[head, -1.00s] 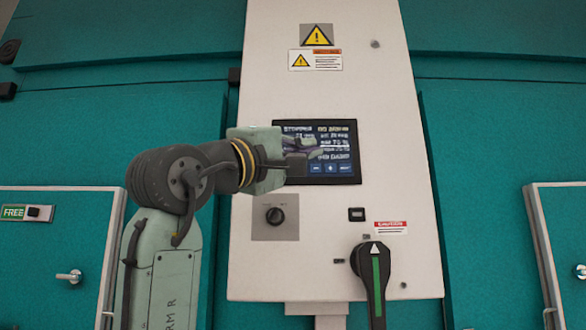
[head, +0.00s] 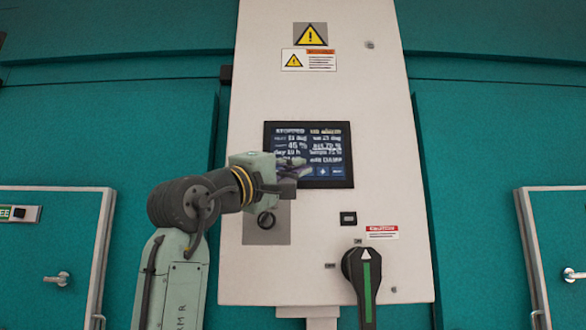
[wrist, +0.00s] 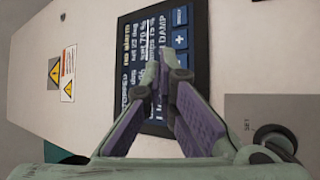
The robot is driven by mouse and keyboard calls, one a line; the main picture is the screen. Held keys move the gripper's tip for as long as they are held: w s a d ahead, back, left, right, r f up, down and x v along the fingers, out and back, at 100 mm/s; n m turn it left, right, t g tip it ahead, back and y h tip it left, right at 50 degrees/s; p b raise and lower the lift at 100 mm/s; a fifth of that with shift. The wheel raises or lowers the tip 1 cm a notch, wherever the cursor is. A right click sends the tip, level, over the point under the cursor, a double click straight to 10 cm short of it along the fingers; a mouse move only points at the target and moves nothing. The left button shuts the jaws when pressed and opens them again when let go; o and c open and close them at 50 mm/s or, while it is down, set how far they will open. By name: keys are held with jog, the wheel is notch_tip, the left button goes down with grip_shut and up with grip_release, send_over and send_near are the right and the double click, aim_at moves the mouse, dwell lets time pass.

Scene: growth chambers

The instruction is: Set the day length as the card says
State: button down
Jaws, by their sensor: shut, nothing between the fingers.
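The control screen (head: 322,143) is lit on the pale panel and shows white text, including "STOPPED" and a line that seems to read "day 10 h". Blue buttons run along its lower edge. In the wrist view the screen (wrist: 190,20) appears turned on its side, with a plus button and others along its right edge. My gripper (head: 296,165) is shut and empty in front of the screen's lower left. In the wrist view its fingertips (wrist: 160,80) meet over the screen; whether they touch it I cannot tell. I see no card in these frames.
Below the screen are a black rotary knob (head: 266,220), partly behind my gripper, and a large black switch handle (head: 362,280) with a green stripe. Warning labels (head: 308,60) are above. Teal chamber doors with silver handles (head: 57,279) stand on both sides.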

jog(key=shift+w, duration=0.65)
dwell(1.0)
jog(key=shift+w+d, duration=0.1)
jog(key=shift+w, duration=0.35)
jog(key=shift+w, duration=0.3)
dwell(0.6)
jog(key=shift+s, duration=0.1)
jog(key=shift+s+b, duration=0.3)
jog(key=shift+s, duration=0.35)
jog(key=shift+s, duration=0.1)
